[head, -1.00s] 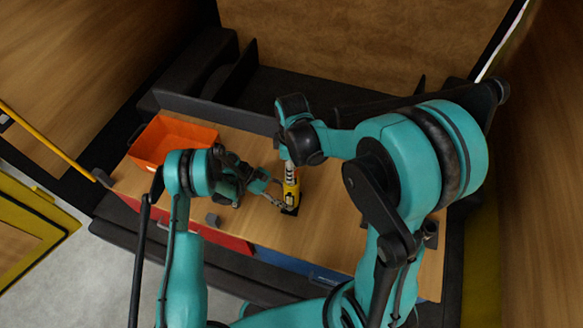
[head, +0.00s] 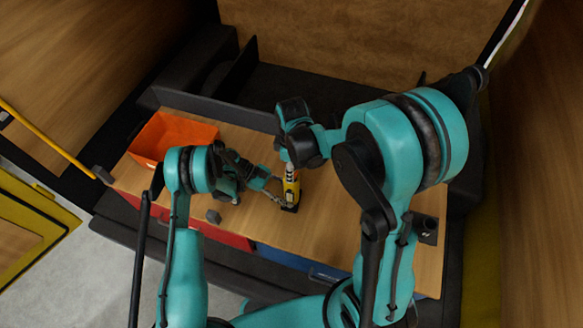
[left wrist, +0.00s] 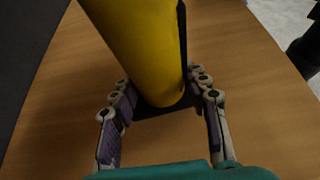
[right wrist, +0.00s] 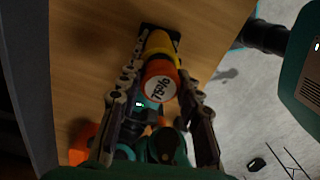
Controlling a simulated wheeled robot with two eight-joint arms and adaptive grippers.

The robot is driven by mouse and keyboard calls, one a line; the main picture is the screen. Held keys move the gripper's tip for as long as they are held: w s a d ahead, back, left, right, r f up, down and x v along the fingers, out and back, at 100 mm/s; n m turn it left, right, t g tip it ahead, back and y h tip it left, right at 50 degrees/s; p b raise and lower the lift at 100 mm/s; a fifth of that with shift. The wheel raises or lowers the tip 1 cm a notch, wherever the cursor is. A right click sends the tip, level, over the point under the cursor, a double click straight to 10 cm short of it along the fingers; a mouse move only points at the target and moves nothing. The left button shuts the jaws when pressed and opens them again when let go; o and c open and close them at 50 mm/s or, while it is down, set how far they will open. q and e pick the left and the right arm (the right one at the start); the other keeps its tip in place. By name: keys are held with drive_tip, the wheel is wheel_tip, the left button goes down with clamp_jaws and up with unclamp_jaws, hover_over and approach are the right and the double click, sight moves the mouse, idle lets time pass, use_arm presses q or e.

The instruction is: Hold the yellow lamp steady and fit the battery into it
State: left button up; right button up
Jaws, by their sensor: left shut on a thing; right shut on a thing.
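The yellow lamp (head: 291,188) stands upright on a dark base on the wooden table. My left gripper (head: 277,195) is shut around its lower part; in the left wrist view the yellow body (left wrist: 140,45) lies between the fingers (left wrist: 160,82). My right gripper (right wrist: 159,75) is shut on the battery (right wrist: 160,86), whose orange end carries a white "75%" label. The battery is over the lamp's top, in line with it in the right wrist view. Whether it is inside the lamp, and how deep, is hidden.
An orange bin (head: 172,137) stands at the table's left end. The table (head: 340,210) right of the lamp is clear.

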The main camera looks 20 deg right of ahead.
drive_tip(key=shift+f, duration=0.7)
idle(0.4)
drive_tip(key=shift+r, duration=0.3)
idle(0.4)
drive_tip(key=o, duration=1.3)
drive_tip(key=shift+o, duration=0.2)
wheel_tip(320, 180, up, 12)
drive_tip(key=shift+w, duration=0.15)
